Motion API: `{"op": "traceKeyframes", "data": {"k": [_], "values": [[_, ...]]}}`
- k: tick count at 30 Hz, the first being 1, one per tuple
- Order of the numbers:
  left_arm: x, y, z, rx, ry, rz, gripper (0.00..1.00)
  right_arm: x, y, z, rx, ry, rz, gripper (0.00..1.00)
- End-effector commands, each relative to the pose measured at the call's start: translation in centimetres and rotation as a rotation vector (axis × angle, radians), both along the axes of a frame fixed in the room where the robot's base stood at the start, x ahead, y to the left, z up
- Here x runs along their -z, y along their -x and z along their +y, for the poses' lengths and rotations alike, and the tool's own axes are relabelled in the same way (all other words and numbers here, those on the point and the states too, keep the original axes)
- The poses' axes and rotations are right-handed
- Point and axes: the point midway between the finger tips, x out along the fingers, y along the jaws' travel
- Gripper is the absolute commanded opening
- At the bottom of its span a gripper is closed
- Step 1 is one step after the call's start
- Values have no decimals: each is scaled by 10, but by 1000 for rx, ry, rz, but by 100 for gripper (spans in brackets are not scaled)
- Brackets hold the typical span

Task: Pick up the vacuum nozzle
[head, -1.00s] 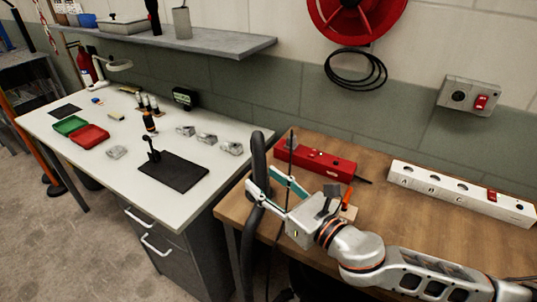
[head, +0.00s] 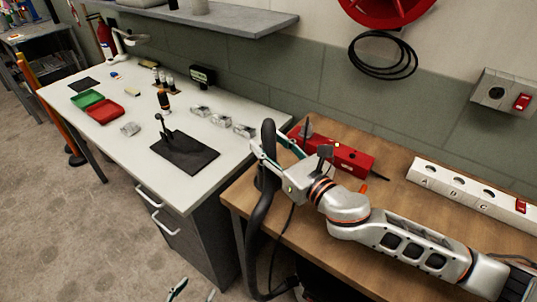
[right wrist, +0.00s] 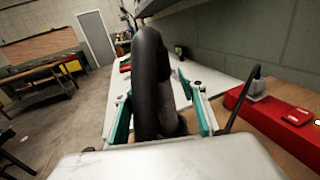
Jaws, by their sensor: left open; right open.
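The vacuum nozzle, a thick black curved tube (head: 267,190), stands upright at the left end of the wooden bench and bends over at its top. Its hose runs down past the bench's front edge. My right gripper (head: 268,145) is open with its teal-lined fingers on either side of the tube. In the right wrist view the black tube (right wrist: 147,80) rises between the two open fingers (right wrist: 160,108); gaps show, and I cannot tell whether either finger touches it. My left gripper (head: 193,290) is open and empty over the floor, only its fingertips showing at the bottom edge.
A white block with lettered sockets (head: 470,190) is at the right. The white table (head: 90,130) holds a black mat (head: 185,153), red and green trays and small parts.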

Motion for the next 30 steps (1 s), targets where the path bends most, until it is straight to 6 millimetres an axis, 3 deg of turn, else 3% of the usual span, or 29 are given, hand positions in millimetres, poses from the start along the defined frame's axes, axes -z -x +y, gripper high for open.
{"op": "traceKeyframes", "data": {"k": [10, 14, 15, 25, 30], "values": [[-5, -4, 0, 0, 2, -11, 53, 0, -6, 5, 0, 0, 1, 39], [-5, -4, 0, 0, 2, -11, 53, 0, -6, 5, 0, -1, 1, 5], [-5, -4, 0, 0, 2, -11, 53, 0, -6, 5, 0, -1, 1, 0], [-4, -4, -1, -1, 1, -8, 53, -2, -6, 5, 0, -1, 0, 0], [-6, -3, -1, 0, 1, -6, 53, -13, -6, 5, -1, -2, -3, 0]]}}
